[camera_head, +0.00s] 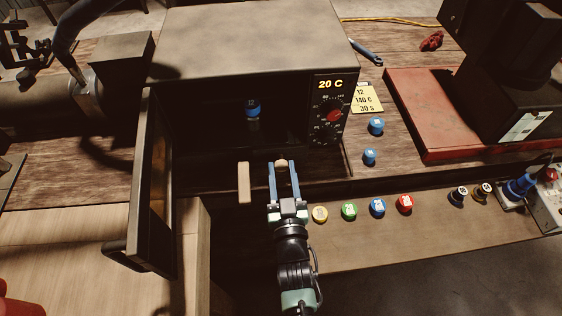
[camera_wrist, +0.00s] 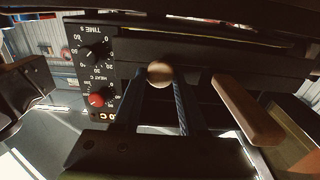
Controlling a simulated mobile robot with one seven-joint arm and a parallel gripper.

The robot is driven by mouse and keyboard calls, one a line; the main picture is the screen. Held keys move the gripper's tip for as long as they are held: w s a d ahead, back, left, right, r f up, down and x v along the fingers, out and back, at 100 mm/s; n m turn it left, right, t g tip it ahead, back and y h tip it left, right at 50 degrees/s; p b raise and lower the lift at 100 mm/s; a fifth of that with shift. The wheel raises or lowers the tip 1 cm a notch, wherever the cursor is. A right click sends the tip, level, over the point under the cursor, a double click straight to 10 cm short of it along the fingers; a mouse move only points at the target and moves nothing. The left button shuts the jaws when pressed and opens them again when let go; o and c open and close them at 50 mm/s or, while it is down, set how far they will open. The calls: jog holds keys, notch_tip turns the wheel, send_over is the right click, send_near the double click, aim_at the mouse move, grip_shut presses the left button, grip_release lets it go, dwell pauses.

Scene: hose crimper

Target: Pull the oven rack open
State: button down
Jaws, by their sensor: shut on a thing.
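The oven (camera_head: 245,45) is a dark box with its door (camera_head: 153,190) swung open at the left. The rack inside is too dark to make out clearly. Two wooden handle pieces stick out at its front: a left one (camera_head: 244,182), free, and a right one (camera_head: 283,163). My gripper (camera_head: 281,172) is shut on the right handle piece, which shows as a round end (camera_wrist: 160,73) between the fingers in the wrist view. The left piece (camera_wrist: 248,110) shows beside them there. A blue-capped fitting marked 12 (camera_head: 252,108) stands inside the oven.
The oven panel reads 20 C above a red knob (camera_head: 334,116). A yellow note (camera_head: 367,98) and blue-capped fittings (camera_head: 376,126) lie right of the oven. Several coloured caps (camera_head: 349,211) line the front ledge. A red-based machine (camera_head: 430,115) stands at right.

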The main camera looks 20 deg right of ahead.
jog(key=p+v, duration=0.2)
jog(key=v, duration=1.4)
jog(key=shift+s, duration=0.25)
jog(key=shift+a, duration=0.1)
jog(key=shift+c, duration=2.3)
grip_release()
jog(key=b+v, duration=0.3)
jog(key=v, duration=1)
jog(key=shift+r, duration=0.2)
jog(key=shift+w, duration=0.1)
